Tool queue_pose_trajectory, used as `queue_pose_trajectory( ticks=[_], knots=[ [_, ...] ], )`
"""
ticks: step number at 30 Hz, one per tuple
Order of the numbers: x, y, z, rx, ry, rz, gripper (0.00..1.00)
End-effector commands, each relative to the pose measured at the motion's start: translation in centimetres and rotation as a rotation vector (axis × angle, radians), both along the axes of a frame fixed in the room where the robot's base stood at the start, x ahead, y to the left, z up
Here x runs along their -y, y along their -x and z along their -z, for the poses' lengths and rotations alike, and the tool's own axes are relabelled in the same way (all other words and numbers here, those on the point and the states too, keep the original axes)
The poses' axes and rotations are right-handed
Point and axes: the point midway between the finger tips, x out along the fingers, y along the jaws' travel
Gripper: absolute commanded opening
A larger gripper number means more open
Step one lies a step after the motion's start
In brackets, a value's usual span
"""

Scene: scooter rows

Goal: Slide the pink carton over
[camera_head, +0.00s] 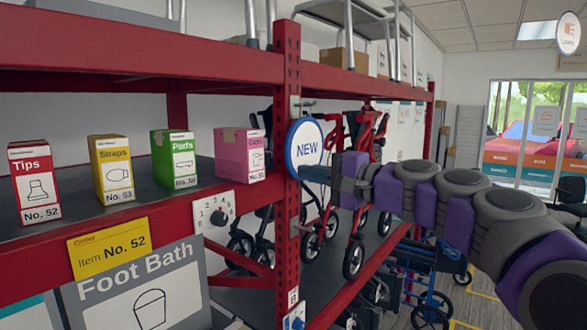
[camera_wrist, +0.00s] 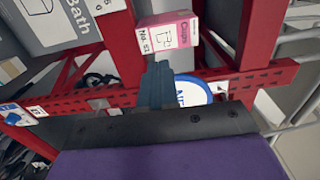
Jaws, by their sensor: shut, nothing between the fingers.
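The pink carton (camera_head: 240,155) stands upright on the dark shelf, at the right end of a row of cartons, close to the red upright post. It also shows at the top of the wrist view (camera_wrist: 167,35), turned on its side by the camera's tilt. In the wrist view my gripper's fingers (camera_wrist: 156,78) are shut and empty, pointing toward the carton. They look apart from it.
Green (camera_head: 174,159), yellow (camera_head: 111,168) and red-and-white (camera_head: 35,185) cartons stand left of the pink one. A dial plate (camera_head: 215,213) hangs below the shelf edge. Red walkers stand behind.

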Motion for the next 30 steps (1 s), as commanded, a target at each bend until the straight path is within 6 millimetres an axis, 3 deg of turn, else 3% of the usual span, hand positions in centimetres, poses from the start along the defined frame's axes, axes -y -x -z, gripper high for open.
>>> queue_pose_trajectory(
  ticks=[18, 30],
  knots=[
    [-8.8, -6.8, 0.2, -0.003, 0.005, -0.002, 0.00],
    [-9.7, -7.7, 0.1, -0.001, 0.002, -0.001, 0.00]
  ],
)
